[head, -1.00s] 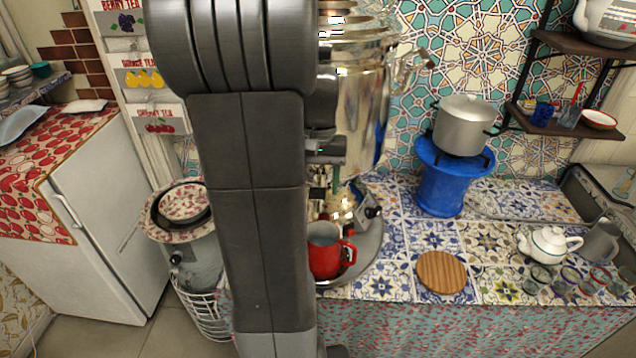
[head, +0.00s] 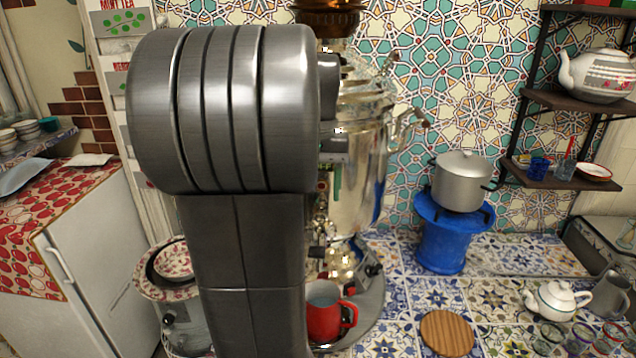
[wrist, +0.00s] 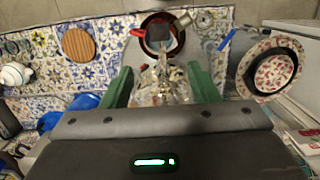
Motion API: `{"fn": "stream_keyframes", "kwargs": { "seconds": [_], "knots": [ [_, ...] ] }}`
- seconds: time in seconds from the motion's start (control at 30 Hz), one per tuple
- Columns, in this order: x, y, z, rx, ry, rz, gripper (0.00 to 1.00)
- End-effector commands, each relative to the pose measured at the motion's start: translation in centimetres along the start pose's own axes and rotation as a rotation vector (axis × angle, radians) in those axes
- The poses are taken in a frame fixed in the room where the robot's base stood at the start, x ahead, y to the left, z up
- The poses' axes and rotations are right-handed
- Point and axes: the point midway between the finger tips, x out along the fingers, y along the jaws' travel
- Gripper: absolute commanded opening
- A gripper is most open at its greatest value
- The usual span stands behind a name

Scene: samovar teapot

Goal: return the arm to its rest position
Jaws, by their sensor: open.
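My arm (head: 245,230) stands upright in the left middle of the head view, with its thick grey joint at the top. My gripper shows from behind in the wrist view (wrist: 158,70), its two green fingers apart with no object held between them. In the head view it is mostly hidden behind the arm. The shiny samovar (head: 362,165) stands just beyond it, and its metal (wrist: 160,88) shows between the fingers in the wrist view. A red pitcher (head: 322,317) stands on the round tray (head: 372,308) below the samovar.
A blue stand (head: 440,245) bears a grey pot (head: 462,182). A round wooden board (head: 447,333), white teapot (head: 556,300) and several glasses are on the tiled counter. Shelves (head: 550,180) hang at right. A white fridge (head: 95,260) and a patterned bowl (head: 165,272) are at left.

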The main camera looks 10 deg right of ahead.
Motion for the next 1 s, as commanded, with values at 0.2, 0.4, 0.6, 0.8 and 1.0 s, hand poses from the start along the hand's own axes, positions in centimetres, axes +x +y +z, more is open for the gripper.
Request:
{"fn": "stream_keyframes", "kwargs": {
  "seconds": [0.2, 0.4, 0.6, 0.8, 1.0],
  "knots": [
    [-1.2, 0.0, 0.0, 0.000, 0.001, 0.000, 0.55],
    [-1.2, 0.0, 0.0, 0.000, 0.000, 0.000, 0.55],
    [-0.6, 0.0, 0.0, 0.000, -0.003, 0.000, 0.55],
    [2.3, 0.0, 0.1, 0.000, -0.006, 0.000, 0.55],
    [6.3, 0.0, 0.2, 0.000, -0.009, 0.001, 0.55]
  ]
}}
